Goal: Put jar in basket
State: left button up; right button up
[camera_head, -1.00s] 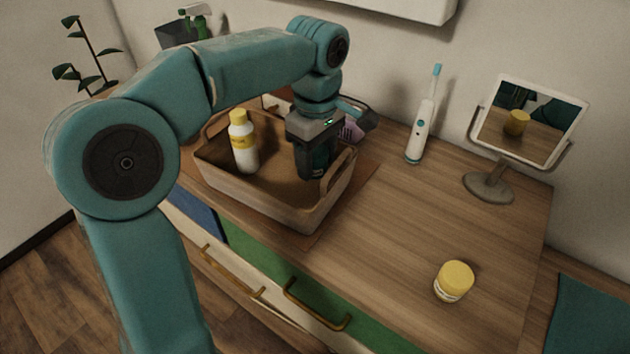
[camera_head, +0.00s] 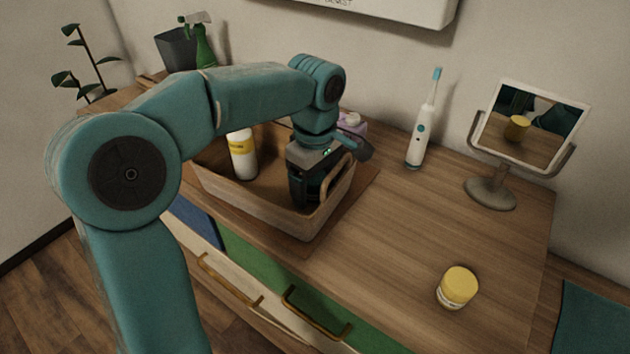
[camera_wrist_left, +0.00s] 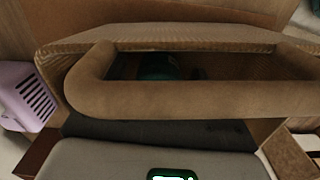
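A small jar (camera_head: 457,288) with a yellow lid stands upright on the right front of the wooden top, well away from my left gripper. The tan basket (camera_head: 262,212) stands left of the middle. My left gripper (camera_head: 306,193) points down into the basket's right end, beside its handle. Something dark teal shows by the fingers, and a teal patch (camera_wrist_left: 158,66) shows through the basket handle (camera_wrist_left: 165,100) in the left wrist view. I cannot tell whether it is a held object. The fingertips are hidden. My right gripper is not in view.
A white bottle (camera_head: 243,160) with a yellow label stands in the basket's left part. A purple item (camera_head: 352,124), an electric toothbrush (camera_head: 420,135) and a tilted mirror (camera_head: 530,122) stand at the back. The top between basket and jar is clear.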

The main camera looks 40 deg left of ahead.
aim_at(315, 177)
pick_arm(q)
notch_tip(315, 177, up, 12)
jog(key=p, duration=0.3)
jog(key=shift+f+p, duration=0.25)
jog(key=shift+p, duration=0.1)
jog(key=shift+r, duration=0.45)
